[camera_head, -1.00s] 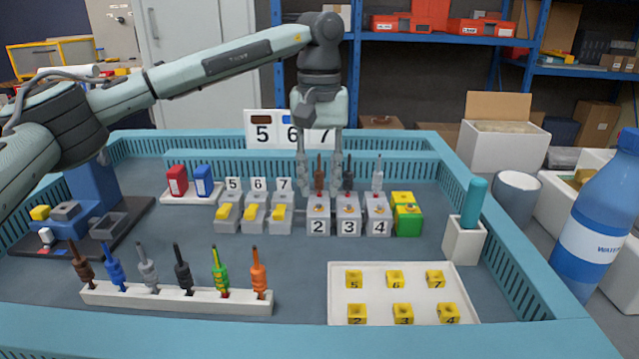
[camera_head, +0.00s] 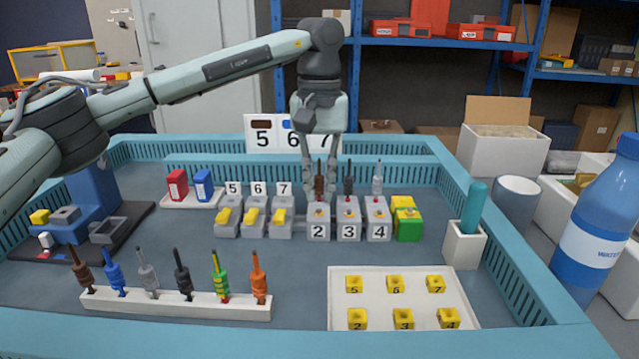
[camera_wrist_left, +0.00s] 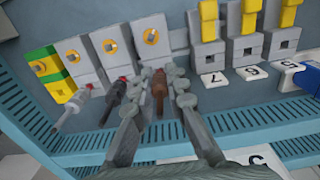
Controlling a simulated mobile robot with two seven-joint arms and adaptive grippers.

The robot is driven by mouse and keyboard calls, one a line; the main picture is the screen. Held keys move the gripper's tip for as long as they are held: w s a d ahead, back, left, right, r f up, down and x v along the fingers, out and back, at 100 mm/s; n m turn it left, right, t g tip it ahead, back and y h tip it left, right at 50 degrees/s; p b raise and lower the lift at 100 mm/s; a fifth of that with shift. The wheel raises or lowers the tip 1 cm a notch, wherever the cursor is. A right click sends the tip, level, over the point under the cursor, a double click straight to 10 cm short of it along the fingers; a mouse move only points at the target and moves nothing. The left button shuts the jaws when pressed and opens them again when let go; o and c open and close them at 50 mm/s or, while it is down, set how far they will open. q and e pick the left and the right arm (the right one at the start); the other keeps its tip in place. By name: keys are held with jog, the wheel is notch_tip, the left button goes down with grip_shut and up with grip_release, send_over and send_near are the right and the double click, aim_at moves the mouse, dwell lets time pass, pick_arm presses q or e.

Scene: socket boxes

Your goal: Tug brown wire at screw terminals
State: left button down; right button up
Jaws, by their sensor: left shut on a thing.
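The brown wire (camera_head: 319,183) stands upright at the back of the grey terminal block marked 2 (camera_head: 318,216). My left gripper (camera_head: 320,194) comes down from above, with its fingers closed on either side of this wire. In the left wrist view the brown wire (camera_wrist_left: 159,88) lies between the two fingertips (camera_wrist_left: 160,76), close to the block's edge. The wire's inner end is hidden inside the block. A black wire (camera_head: 348,180) and a grey wire (camera_head: 377,178) stand at blocks 3 (camera_head: 348,217) and 4 (camera_head: 377,217). My right gripper is not in view.
Blocks with yellow levers (camera_head: 254,216) stand left of block 2, and a green-yellow block (camera_head: 408,222) stands at the row's right end. A white rack (camera_head: 180,303) of spare wires and a white tray (camera_head: 380,296) of yellow markers lie in front. Blue tray walls (camera_head: 500,240) surround the workspace.

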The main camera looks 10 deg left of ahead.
aim_at(320, 176)
pick_arm(q)
jog(key=shift+r+p, duration=0.25)
jog(key=shift+p, duration=0.15)
dwell(0.8)
jog(key=shift+f, duration=0.3)
dwell(0.7)
jog(key=c, duration=1.1)
grip_release()
jog(key=shift+o, duration=0.2)
jog(key=shift+r, duration=0.1)
jog(key=shift+r, duration=0.2)
notch_tip(320, 176, up, 3)
jog(key=shift+f+p, duration=0.1)
jog(key=shift+p, duration=0.95)
jog(key=shift+r, duration=2.1)
